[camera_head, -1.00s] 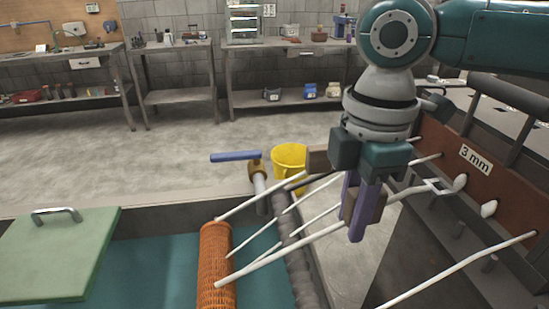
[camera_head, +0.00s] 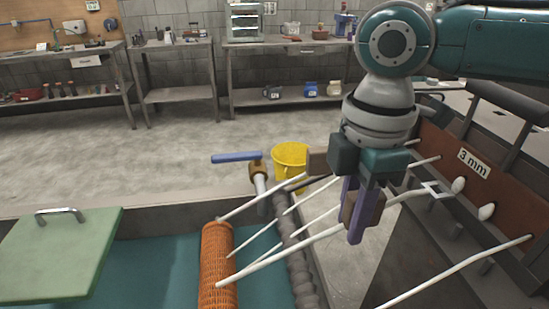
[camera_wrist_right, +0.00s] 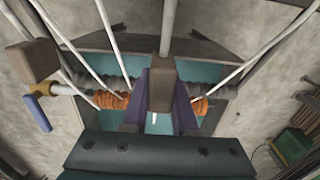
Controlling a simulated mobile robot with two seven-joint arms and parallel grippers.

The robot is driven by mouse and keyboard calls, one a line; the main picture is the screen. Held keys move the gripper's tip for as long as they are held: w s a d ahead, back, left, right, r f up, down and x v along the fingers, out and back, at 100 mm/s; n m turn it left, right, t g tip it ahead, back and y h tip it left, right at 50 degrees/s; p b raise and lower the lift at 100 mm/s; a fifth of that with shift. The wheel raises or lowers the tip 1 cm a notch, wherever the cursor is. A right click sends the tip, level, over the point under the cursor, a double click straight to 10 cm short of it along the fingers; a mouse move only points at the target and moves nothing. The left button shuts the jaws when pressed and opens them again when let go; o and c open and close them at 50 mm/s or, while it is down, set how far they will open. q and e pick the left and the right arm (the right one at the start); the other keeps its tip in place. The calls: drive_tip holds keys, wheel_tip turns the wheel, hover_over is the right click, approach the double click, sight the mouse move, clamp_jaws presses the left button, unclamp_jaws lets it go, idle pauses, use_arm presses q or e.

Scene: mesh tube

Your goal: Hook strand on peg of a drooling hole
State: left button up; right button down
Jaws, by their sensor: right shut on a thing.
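My right gripper (camera_head: 356,225) has purple fingers pointing down, closed around a brown block (camera_head: 370,207) with a white strand (camera_head: 405,194) running from it to the orifice plate. The brown block (camera_wrist_right: 162,82) and strand (camera_wrist_right: 165,28) also show in the right wrist view; a short white end shows below the block. The rust-brown plate (camera_head: 447,150) marked "3 mm" is at the right, with white blobs (camera_head: 487,211) on it and dark pegs (camera_head: 490,262) below. Other strands (camera_head: 285,255) run to the orange mesh tube (camera_head: 214,260). My left gripper is out of view.
A second brown block (camera_head: 318,162) is beside the gripper. A blue-handled valve (camera_head: 237,157), yellow bucket (camera_head: 290,157) and corrugated hose (camera_head: 290,245) lie left of it. A green lid (camera_head: 60,255) stands over the teal trough (camera_head: 155,265). Another strand (camera_head: 460,268) crosses low at right.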

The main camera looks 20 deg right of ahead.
drive_tip(key=shift+f, duration=0.5)
idle(0.3)
drive_tip(key=shift+f+b, duration=0.4)
drive_tip(key=shift+f, duration=0.1)
idle(0.4)
drive_tip(key=shift+f, duration=0.6)
idle(0.4)
drive_tip(key=c, duration=0.6)
unclamp_jaws()
